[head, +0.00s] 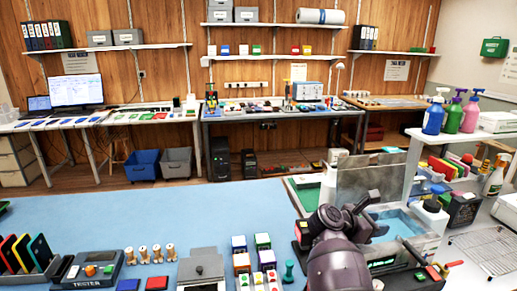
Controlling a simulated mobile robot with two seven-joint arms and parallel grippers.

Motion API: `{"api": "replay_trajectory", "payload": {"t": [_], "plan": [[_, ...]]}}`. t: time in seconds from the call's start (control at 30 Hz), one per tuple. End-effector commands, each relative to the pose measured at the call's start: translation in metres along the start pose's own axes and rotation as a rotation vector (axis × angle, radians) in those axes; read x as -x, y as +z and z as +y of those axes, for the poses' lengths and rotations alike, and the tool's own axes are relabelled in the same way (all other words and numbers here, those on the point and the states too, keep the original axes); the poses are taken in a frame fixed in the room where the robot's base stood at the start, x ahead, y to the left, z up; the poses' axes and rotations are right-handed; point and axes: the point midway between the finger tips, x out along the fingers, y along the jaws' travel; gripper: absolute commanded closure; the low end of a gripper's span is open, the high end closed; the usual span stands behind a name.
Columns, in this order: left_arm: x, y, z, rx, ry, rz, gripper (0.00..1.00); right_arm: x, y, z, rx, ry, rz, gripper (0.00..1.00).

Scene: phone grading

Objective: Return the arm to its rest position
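My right arm (335,262) is dark purple-grey and rises from the bottom edge, right of centre. My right gripper (376,212) is over the near edge of a clear-walled basin (430,245) with light blue inside. Its two fingertips look apart, with nothing seen between them. The arm hides part of the bench and of the equipment behind it. My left arm and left gripper are not in view.
A blue mat (150,212) covers the near bench, with its back part bare. Along its front stand a tester box (93,269), wooden pegs (157,253), a grey box (201,266) and coloured blocks (241,262). Spray bottles (434,117) stand on a shelf at right.

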Motion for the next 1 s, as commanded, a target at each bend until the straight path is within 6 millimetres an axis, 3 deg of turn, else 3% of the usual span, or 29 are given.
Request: {"api": "replay_trajectory", "payload": {"t": [0.13, 0.27, 0.53, 0.77, 1.0], "plan": [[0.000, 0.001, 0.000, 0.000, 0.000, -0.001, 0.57, -0.010, 0.020, -0.006, 0.108, 0.124, -0.194, 0.63], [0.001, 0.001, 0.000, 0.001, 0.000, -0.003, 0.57, -0.006, 0.040, -0.009, 0.252, 0.250, -0.411, 0.63], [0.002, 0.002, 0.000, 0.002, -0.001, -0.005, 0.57, 0.030, 0.058, -0.017, 0.634, 0.466, -0.858, 0.63], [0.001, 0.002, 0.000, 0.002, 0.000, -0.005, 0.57, 0.074, 0.038, -0.033, 1.024, 0.613, -1.221, 0.63], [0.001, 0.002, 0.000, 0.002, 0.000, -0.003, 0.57, 0.113, -0.010, -0.065, 1.473, 0.750, -1.567, 0.63]]}}
